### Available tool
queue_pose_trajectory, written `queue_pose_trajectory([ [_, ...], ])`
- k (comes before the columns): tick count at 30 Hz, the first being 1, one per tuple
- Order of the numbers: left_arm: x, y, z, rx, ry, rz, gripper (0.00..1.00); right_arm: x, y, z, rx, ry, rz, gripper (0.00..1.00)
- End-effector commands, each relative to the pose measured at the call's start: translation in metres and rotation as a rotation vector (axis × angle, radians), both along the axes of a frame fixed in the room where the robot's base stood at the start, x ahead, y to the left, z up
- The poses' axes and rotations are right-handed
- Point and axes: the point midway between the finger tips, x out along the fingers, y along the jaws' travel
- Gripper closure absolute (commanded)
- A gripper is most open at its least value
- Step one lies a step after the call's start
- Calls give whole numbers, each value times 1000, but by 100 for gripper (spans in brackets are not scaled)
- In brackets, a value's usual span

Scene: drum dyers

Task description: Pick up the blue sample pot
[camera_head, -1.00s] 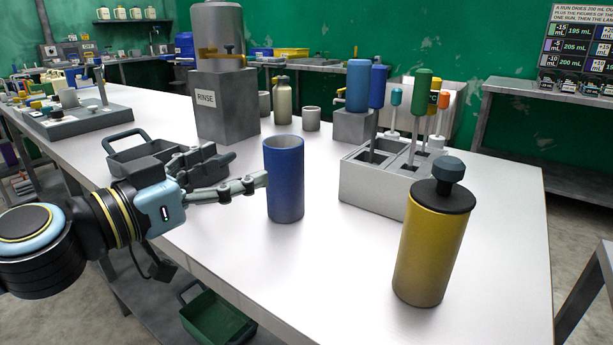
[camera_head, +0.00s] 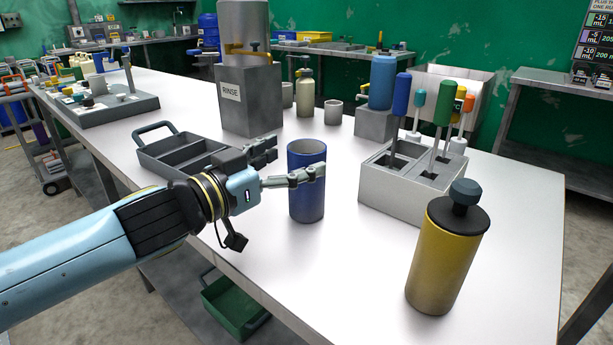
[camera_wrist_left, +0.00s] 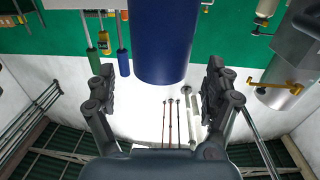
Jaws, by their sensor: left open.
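The blue sample pot (camera_head: 306,205) is an open-topped blue cylinder standing upright on the white bench. My left gripper (camera_head: 298,158) is open beside it, coming in from the left at about rim height. Its near finger crosses in front of the pot's upper part; its far finger is at the pot's back left. In the left wrist view the pot (camera_wrist_left: 176,40) shows large at the top, between the two spread fingers of my left gripper (camera_wrist_left: 159,70). Whether either finger touches the pot I cannot tell. My right gripper is not in view.
A yellow container with a dark lid (camera_head: 446,260) stands at the front right. A grey rack (camera_head: 388,195) holding several coloured-handled tools is right of the pot. A grey divided tray (camera_head: 150,155) lies behind my left gripper. The grey rinse unit (camera_head: 252,100) stands further back.

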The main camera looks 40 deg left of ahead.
Motion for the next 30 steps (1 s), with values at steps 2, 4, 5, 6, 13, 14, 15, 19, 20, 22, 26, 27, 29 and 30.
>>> queue_pose_trajectory([
  [2, 7, -1, 8, -7, -7, 3, 14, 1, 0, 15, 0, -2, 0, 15],
  [4, 10, -1, 0, -5, -7, 3, 14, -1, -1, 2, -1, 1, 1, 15],
  [5, 12, 0, 0, -4, -7, 3, 14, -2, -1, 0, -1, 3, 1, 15],
  [6, 14, 0, -1, -5, -5, 4, 14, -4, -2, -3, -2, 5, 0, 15],
  [13, 32, -3, -3, -5, -6, 4, 14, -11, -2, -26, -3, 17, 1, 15],
  [14, 34, -3, -3, -4, -6, 4, 14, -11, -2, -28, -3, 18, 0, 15],
  [15, 37, -4, -3, -4, -6, 3, 14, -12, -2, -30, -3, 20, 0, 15],
  [19, 41, -5, 0, -2, -4, 1, 14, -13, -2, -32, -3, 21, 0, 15],
  [20, 41, -5, 0, -1, -3, 1, 14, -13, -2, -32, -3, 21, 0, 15],
  [22, 41, -5, 1, -1, -3, 1, 14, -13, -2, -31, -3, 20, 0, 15],
  [26, 41, -5, 1, -1, -3, 1, 17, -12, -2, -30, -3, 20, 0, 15],
  [27, 41, -5, 1, -1, -3, 1, 22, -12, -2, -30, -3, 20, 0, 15],
  [29, 41, -5, 1, -1, -3, 1, 30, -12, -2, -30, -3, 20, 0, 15],
  [30, 41, -5, 1, -1, -3, 1, 35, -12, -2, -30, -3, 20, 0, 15],
])
